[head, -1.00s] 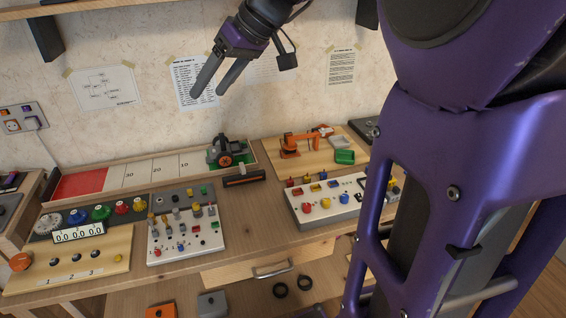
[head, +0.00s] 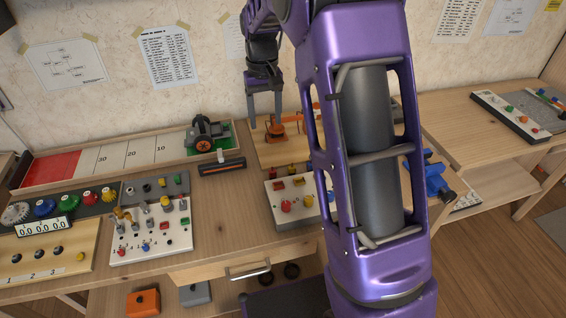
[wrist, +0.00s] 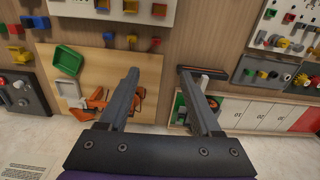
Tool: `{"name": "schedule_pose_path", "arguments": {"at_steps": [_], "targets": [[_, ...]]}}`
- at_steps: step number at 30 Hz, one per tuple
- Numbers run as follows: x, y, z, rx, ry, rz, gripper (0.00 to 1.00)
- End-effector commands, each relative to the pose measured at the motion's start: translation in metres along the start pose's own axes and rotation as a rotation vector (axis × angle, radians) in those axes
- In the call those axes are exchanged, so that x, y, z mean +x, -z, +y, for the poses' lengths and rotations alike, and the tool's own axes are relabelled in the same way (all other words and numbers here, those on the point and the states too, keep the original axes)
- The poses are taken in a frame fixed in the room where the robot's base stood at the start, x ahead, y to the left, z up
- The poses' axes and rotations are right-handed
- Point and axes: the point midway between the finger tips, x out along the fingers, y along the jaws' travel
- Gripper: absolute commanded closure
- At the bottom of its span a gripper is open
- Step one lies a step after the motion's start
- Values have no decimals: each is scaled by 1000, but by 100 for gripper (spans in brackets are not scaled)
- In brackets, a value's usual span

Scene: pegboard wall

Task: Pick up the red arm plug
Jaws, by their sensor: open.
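A white panel (head: 307,214) on the workbench carries coloured plugs. A red round knob (head: 286,206) sits on its front part, and a smaller red plug (head: 278,186) stands at its back edge. I cannot tell which of these is the red arm plug. My gripper (head: 265,122) is open and empty, pointing down above the wooden board behind the panel. In the wrist view its fingers (wrist: 158,72) are spread apart, short of the plugs. My arm hides the panel's right side.
An orange toy arm (head: 284,127) stands on the wooden board (head: 270,156) under my gripper. A green tray (wrist: 67,60) lies on that board. A black-and-orange bar (head: 222,167) and a wheeled toy (head: 206,136) are to the left. Bare bench lies left of the panel.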

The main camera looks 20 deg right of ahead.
Motion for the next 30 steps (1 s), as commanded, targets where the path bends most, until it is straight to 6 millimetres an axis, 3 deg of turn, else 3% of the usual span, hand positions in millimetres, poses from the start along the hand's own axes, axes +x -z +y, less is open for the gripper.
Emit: {"name": "schedule_pose_path", "arguments": {"at_steps": [7, 21, 30], "targets": [[27, 2, 0, 23, 10, -12, 35], [121, 1, 0, 22, 10, -12, 35], [144, -2, 1, 22, 10, -11, 35]]}}
